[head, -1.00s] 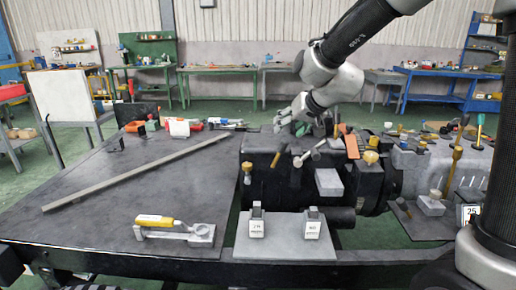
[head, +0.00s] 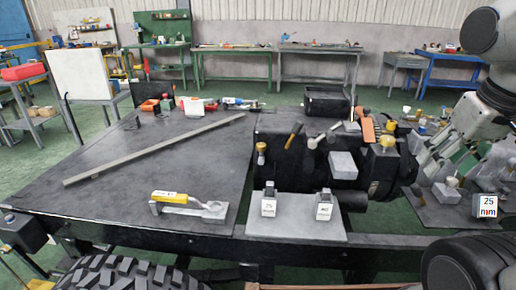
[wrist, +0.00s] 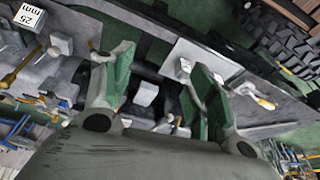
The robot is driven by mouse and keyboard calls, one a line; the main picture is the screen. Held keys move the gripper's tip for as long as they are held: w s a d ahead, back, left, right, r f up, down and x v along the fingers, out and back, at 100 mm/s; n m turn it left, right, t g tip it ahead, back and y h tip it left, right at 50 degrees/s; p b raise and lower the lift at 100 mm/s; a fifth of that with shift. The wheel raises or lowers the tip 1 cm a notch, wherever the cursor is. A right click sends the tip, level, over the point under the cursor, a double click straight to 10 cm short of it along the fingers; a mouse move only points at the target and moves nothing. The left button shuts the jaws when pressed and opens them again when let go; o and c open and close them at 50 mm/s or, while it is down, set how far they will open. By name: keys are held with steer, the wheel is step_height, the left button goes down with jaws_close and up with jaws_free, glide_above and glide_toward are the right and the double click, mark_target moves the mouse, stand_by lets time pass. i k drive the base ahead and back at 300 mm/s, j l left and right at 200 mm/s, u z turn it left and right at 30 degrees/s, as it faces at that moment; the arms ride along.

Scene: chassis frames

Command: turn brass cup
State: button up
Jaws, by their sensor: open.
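A brass cup (head: 387,143) stands upright on the dark round housing at the right part of the black machine. A smaller brass-coloured cup (head: 261,150) sits at the machine's left end. Which one the task means I cannot tell. My gripper (head: 432,160) is to the right of the larger cup, apart from it, above the right-hand part of the bench. In the wrist view my gripper (wrist: 163,78) has its two green-padded fingers wide apart with nothing held between them. The cups cannot be surely picked out in the wrist view.
A pale block (head: 342,165), an orange block (head: 367,130) and several handles stand on the machine near the larger cup. A grey plate (head: 290,229) with two small blocks lies in front. A long bar (head: 155,149) crosses the mostly clear left tabletop.

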mark_target(260, 147)
steer(key=k+j, duration=0.1)
steer(key=j, duration=0.25)
steer(key=k+j, duration=0.15)
steer(key=j, duration=0.2)
steer(key=j+z, duration=0.1)
steer(key=j, duration=0.35)
steer(key=k+j, duration=0.1)
steer(key=j, duration=0.3)
steer(key=z, duration=0.05)
